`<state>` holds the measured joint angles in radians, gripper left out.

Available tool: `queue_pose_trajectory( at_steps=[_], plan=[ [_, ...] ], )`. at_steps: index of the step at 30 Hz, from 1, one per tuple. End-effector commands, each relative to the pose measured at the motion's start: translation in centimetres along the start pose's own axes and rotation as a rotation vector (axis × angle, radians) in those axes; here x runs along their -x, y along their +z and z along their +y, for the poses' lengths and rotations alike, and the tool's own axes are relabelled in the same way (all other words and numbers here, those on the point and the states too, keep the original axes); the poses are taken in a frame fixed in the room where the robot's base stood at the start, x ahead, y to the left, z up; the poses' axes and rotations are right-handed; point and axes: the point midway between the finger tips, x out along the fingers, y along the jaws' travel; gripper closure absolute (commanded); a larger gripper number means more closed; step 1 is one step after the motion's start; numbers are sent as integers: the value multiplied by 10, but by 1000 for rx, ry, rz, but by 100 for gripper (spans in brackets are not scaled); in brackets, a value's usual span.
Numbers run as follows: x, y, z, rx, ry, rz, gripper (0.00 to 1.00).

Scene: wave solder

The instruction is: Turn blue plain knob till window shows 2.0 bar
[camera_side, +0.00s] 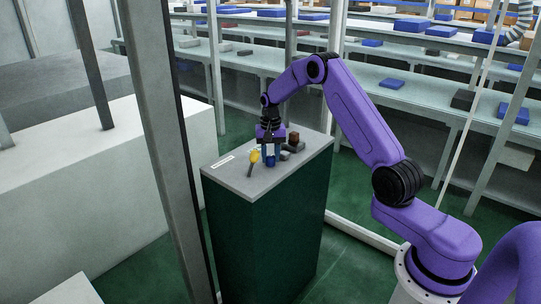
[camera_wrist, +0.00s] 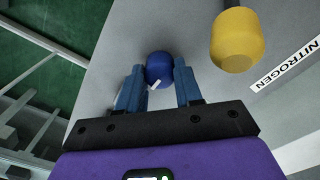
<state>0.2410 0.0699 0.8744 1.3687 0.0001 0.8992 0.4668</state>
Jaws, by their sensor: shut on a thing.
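The blue knob (camera_wrist: 158,66) shows in the wrist view as a round blue cap with a short white mark, between the two blue fingers of my gripper (camera_wrist: 159,82). The fingers are shut on it from both sides. In the side view my gripper (camera_side: 270,150) points down over the grey cabinet top, and the blue knob (camera_side: 270,161) shows only as a small patch under it. I cannot read a pressure window in either view.
A yellow knob (camera_wrist: 237,40) stands close to the right of the blue one, beside a "NITROGEN" label (camera_wrist: 287,66). A brown block (camera_side: 294,137) and dark grey blocks sit behind my gripper on the cabinet top (camera_side: 240,182). A metal post (camera_side: 168,150) stands left of the cabinet.

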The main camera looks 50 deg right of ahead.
Motion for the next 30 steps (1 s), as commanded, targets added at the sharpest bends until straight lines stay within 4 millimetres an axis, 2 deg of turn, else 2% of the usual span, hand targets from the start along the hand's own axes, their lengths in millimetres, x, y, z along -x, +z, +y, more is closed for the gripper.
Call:
queue_pose_trajectory(
  at_steps=[10,27,28,30],
  plan=[
    [1,-1,0,-153,-1,3,96],
    [1,-1,0,-183,-2,4,96],
    [1,-1,0,-183,-2,4,59],
    [1,-1,0,-182,-2,3,40]
  ],
)
